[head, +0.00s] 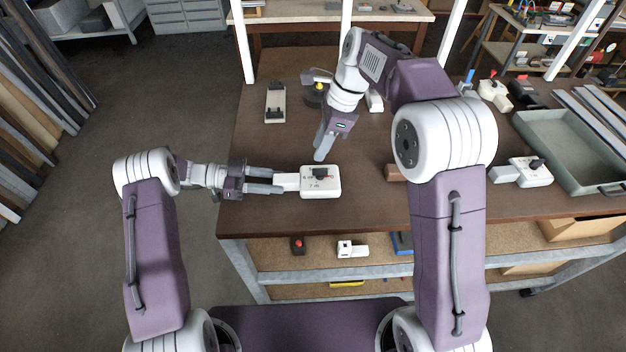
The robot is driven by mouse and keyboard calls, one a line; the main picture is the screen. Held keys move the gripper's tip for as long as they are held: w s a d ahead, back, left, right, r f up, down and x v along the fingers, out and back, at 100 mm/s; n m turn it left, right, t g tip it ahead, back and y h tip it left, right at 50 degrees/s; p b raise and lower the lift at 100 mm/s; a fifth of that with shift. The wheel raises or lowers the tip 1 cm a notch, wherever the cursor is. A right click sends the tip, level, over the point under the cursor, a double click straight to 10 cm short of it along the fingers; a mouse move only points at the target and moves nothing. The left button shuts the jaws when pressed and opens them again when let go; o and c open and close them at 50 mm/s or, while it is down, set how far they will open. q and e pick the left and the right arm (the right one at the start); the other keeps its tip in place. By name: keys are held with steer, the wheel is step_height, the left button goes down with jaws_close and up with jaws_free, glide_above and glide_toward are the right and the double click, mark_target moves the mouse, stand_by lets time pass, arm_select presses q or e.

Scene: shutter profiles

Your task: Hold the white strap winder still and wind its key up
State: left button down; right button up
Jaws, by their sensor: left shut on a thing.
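The white strap winder (335,191) lies flat near the front left of the brown bench, with its narrower end to the left. Its dark key (320,173) sits on top, beside small dark markings and a bit of red. My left gripper (280,182) comes in level from the left and is shut on the winder's narrow white end. My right gripper (320,156) points down just behind the winder, its tips close to the key and seemingly apart from it. Its fingers overlap in this view, so their opening is hidden.
A similar white unit with a dark knob (537,164) lies right, beside a grey-green tray (527,150). A brown block (395,173) is partly behind my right arm. A pale device (275,104) stands at back left. The bench (265,145) is clear left of my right gripper.

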mark_target(319, 169)
steer(key=shift+f, duration=3.95)
jaws_close()
steer(key=n, duration=0.3)
steer(key=n+g, duration=0.1)
steer(key=n, duration=0.1)
steer(key=shift+n+g, duration=0.3)
steer(key=shift+n, duration=0.1)
